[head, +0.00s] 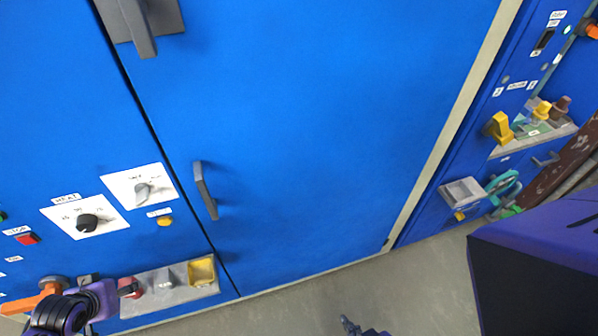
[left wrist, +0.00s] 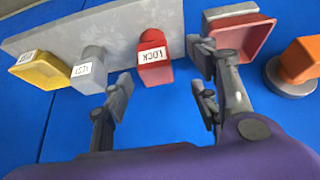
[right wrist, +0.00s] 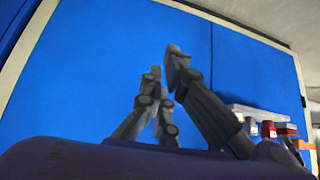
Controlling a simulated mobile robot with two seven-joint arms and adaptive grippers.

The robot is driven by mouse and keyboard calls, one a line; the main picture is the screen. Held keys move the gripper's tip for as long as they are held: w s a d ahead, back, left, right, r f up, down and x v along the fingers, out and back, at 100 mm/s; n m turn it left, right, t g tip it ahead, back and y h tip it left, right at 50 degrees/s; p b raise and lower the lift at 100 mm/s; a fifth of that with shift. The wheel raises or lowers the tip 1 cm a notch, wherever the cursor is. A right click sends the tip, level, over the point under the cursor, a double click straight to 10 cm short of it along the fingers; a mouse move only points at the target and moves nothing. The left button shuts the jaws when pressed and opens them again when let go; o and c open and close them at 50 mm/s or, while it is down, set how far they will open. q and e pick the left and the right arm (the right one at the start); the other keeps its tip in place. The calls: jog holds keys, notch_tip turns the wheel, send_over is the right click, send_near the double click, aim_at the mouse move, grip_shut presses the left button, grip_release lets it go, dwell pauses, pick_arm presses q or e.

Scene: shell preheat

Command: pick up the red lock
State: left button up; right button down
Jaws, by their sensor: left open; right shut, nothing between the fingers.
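The red lock (left wrist: 152,60), a block with a white LOCK label, sits on a grey shelf (left wrist: 115,25) on the blue cabinet. In the head view the red lock (head: 131,288) is partly hidden by my left gripper (head: 108,291). In the left wrist view my left gripper (left wrist: 164,92) is open and empty. Its fingertips are either side of the lock's line, and the lock appears just beyond them; I cannot tell whether they touch. My right gripper (right wrist: 165,65) is shut and empty, away from the lock.
A grey TEST block (left wrist: 88,72) and a yellow tray (left wrist: 40,68) share the shelf. A red tray (left wrist: 245,40) and an orange handle (left wrist: 302,58) are on the lock's other side. A door handle (head: 205,190) stands out from the cabinet. The floor (head: 330,300) in front is clear.

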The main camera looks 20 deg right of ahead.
pick_arm(q)
jog(key=x, duration=0.5)
jog(key=shift+d, duration=0.25)
jog(key=c, duration=1.3)
jog(key=shift+r, duration=0.1)
